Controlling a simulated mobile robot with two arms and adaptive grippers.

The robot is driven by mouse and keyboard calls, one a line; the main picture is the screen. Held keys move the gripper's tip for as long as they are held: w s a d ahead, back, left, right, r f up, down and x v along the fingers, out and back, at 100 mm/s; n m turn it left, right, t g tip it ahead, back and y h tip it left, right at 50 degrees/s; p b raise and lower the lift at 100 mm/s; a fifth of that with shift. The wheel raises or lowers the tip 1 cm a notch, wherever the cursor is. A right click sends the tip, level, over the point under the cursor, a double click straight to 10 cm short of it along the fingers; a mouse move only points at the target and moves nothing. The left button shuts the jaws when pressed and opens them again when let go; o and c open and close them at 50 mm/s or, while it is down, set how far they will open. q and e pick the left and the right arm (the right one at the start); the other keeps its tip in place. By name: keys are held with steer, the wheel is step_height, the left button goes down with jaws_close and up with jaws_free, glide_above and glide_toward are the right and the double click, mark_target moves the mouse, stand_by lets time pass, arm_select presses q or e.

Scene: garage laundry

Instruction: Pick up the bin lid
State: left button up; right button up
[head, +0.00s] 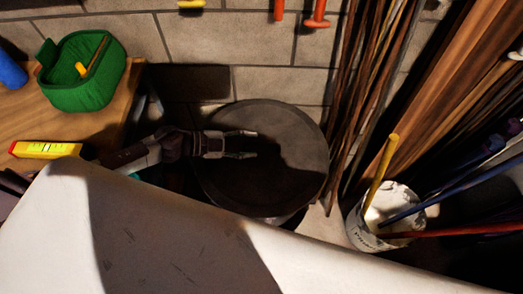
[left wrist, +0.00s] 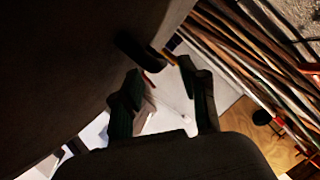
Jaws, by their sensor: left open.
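The bin lid (head: 295,150) is a dark, round disc on the bin beside the block wall in the head view. My left gripper (head: 252,144) reaches in from the left and appears over the lid's middle. Its two fingers are apart with nothing held between them. In the left wrist view, the dark lid surface (left wrist: 60,60) fills the left side, and a short dark handle-like piece (left wrist: 138,50) sticks out near the open left gripper (left wrist: 163,68). I cannot tell whether a finger touches it. My right gripper is not in view.
A wooden table (head: 60,118) at left holds a green basket (head: 82,95) and a yellow-red tool (head: 45,150). Long wooden sticks (head: 368,70) lean right of the lid. A white bucket (head: 357,228) with colored handles stands at right.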

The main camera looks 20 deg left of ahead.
mark_target(260, 145)
arm_select(q)
steer(key=p+x, duration=0.1)
steer(key=x, duration=0.4)
steer(key=shift+d, duration=0.2)
jaws_close()
steer(key=shift+r, duration=0.1)
